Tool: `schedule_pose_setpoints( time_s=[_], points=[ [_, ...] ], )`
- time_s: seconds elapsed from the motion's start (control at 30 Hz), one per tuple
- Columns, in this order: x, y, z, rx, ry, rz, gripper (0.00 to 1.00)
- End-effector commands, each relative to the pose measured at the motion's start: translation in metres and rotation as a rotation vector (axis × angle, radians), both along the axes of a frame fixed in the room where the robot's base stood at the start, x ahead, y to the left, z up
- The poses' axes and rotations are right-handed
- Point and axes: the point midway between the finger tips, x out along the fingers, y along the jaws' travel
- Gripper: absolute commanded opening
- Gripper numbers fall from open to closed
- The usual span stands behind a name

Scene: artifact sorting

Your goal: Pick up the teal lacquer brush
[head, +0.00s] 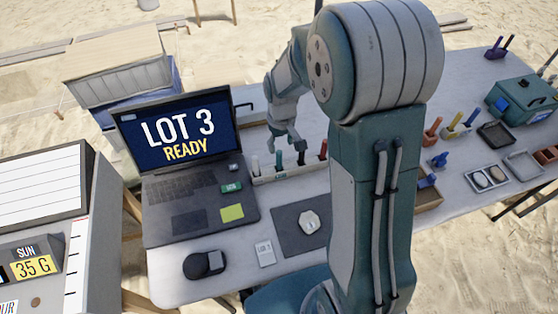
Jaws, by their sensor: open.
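Several brush handles stand upright in a pale rack (287,174) just right of the laptop. The teal one (279,159) is second from the left, between a white handle and a dark one; a red one is at the right end. Its lower part is hidden in the rack. My gripper (286,147) points down, open, over the rack close to the top of the teal handle. I cannot tell whether it touches the handle or whether the handle lies between the fingers.
A laptop (190,205) reading "LOT 3 READY" stands left of the rack. In front lie a dark mat (287,236) with a pale artifact (309,222), a small card (264,253) and a black device (204,264). Trays and a teal case (522,100) are at right. My arm hides the table's middle.

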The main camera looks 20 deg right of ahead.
Motion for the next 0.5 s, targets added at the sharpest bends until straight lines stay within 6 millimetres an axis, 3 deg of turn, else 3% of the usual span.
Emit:
schedule_pose_setpoints(
  time_s=[0.27,0.5],
  points=[
    [0.000,0.003,-0.028,-0.002,0.001,0.002,0.66],
    [0.004,0.004,-0.064,-0.003,0.002,0.001,0.66]
  ],
)
